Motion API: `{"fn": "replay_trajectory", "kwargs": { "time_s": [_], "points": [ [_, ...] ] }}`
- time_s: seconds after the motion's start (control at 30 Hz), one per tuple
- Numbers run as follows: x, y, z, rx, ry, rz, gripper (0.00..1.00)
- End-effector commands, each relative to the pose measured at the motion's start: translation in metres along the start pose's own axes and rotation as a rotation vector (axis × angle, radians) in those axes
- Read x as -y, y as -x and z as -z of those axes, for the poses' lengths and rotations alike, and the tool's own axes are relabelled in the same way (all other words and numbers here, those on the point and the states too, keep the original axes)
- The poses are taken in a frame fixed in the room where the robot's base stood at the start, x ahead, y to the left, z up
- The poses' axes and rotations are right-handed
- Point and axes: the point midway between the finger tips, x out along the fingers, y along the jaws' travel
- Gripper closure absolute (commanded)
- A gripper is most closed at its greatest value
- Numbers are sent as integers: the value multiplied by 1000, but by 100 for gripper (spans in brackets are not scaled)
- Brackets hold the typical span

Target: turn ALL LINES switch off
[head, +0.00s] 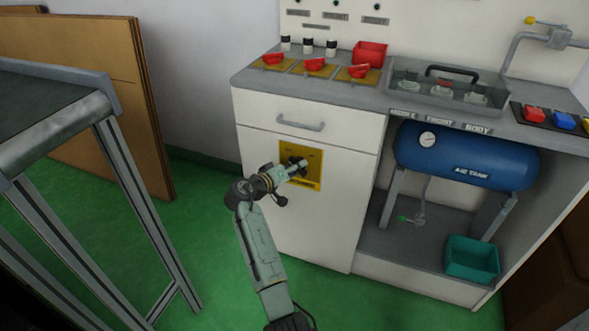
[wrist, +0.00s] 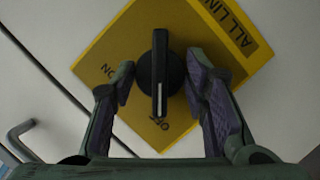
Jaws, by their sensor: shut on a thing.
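The ALL LINES switch has a black knob (wrist: 160,68) on a yellow plate (wrist: 225,75), which is on the white cabinet's door. In the head view the plate (head: 314,156) is partly hidden by my gripper (head: 300,164). In the wrist view the white mark on the knob points down at the OFF label. The ON label is off to the left of the knob. My gripper (wrist: 160,84) is shut on the knob, with one finger on each side. Contact at the fingertips is hard to make out in the picture.
A drawer handle (head: 301,126) is above the plate. A grey table (head: 55,118) stands close on the left. A blue air tank (head: 465,157) and a teal bin (head: 472,258) are in the open bay on the right. Green floor is clear in front.

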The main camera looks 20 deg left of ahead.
Motion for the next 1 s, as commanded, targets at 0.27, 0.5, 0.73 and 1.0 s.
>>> {"fn": "replay_trajectory", "kwargs": {
  "time_s": [0.27,0.5,0.73,1.0],
  "points": [
    [0,0,0,1,1,0,52],
    [0,0,0,0,0,0,40],
    [0,1,0,0,-1,1,40],
    [1,36,0,-2,-1,3,40]
  ]
}}
